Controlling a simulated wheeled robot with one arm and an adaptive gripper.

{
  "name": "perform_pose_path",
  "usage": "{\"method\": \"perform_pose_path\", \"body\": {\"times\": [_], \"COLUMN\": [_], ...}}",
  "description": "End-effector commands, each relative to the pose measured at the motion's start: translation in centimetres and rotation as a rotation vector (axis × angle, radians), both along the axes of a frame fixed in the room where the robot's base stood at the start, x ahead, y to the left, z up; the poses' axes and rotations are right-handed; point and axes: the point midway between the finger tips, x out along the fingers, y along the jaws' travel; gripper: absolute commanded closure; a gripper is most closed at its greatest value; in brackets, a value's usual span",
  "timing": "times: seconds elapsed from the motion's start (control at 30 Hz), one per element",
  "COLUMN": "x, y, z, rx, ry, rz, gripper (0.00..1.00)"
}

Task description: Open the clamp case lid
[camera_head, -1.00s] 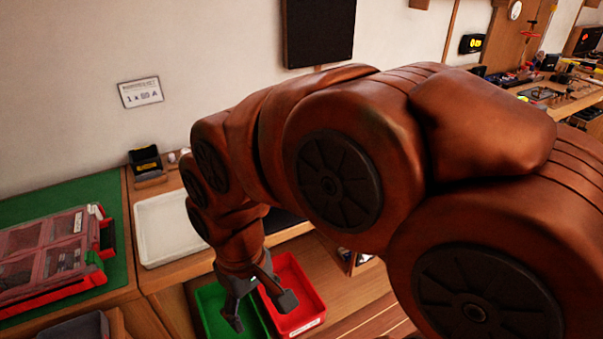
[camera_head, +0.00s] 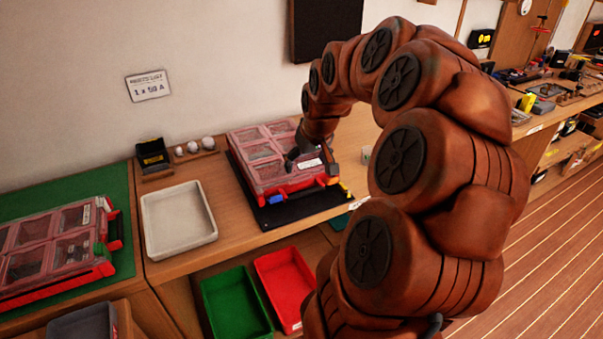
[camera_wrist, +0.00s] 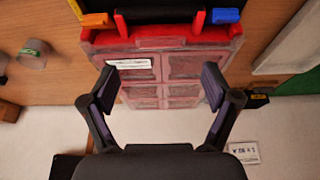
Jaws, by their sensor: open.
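A red case with a clear compartmented lid (camera_head: 262,150) lies on a black mat (camera_head: 335,203) on the wooden bench; its lid looks shut. Its red front carries a handle, a blue latch (camera_head: 276,199) and an orange latch. The wrist view shows the same case (camera_wrist: 150,44), with the orange latch (camera_wrist: 95,20) on the left and the blue latch (camera_wrist: 226,16) on the right. My gripper (camera_head: 311,161) is open and empty above the case's front right part. In the wrist view my gripper (camera_wrist: 160,80) has its fingers spread over the lid. I cannot tell if they touch it.
A second red case (camera_head: 55,245) lies on a green mat (camera_head: 88,187) at left. A white tray (camera_head: 178,254) sits between the cases. Green (camera_head: 235,303) and red (camera_head: 288,284) bins are below the bench front. A small black box (camera_head: 153,157) stands at the back.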

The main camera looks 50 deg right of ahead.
Motion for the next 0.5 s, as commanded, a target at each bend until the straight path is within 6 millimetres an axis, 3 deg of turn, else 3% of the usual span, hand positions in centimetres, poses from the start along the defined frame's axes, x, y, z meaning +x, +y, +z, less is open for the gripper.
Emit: {"method": "perform_pose_path", "body": {"times": [0.3,0.5], "x": [1.5,2.1], "y": [-0.4,-0.7], "z": [-4.0,-5.4], "rx": [0.004,0.002], "ry": [0.005,0.003], "rz": [0.001,0.001], "gripper": [0.12,0.12]}}
